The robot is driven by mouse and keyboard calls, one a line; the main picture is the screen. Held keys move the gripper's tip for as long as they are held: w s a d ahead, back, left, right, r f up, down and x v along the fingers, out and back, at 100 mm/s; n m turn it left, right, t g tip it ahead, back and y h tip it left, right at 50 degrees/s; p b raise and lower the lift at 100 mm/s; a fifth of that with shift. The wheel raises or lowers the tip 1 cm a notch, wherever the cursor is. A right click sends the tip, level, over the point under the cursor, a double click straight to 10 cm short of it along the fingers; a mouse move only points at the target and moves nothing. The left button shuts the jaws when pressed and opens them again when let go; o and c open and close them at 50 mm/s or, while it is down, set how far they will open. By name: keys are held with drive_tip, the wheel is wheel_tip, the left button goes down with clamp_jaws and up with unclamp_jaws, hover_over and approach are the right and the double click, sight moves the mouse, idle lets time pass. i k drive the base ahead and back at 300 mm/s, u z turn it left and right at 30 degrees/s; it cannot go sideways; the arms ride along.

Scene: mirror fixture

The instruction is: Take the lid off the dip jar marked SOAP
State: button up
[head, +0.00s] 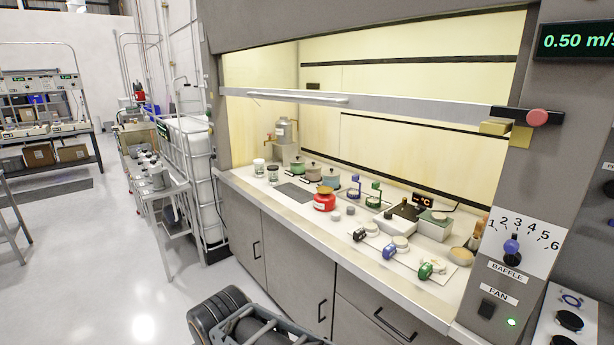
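Inside the fume hood, three lidded pots stand in a row at the back of the worktop: a green one (297,166), a grey-brown one (313,171) and a blue-grey one (331,181). Their lids appear to be on. Labels are too small to read, so I cannot tell which jar is marked SOAP. Two small pale jars, one at the left (259,168) and one with a dark top (272,176), stand left of the pots. My gripper is not in view.
The hood's sash (350,101) is raised, leaving an opening above the worktop. A red container (324,202) stands in front of the pots. Several coloured valves, including a blue one (390,252), line the front right. A hotplate-like box (433,225) stands behind them. A dark mat (294,192) lies left.

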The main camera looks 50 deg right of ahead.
sight(297, 160)
drive_tip(key=z, duration=0.85)
drive_tip(key=i, duration=1.45)
drive_tip(key=z, duration=0.9)
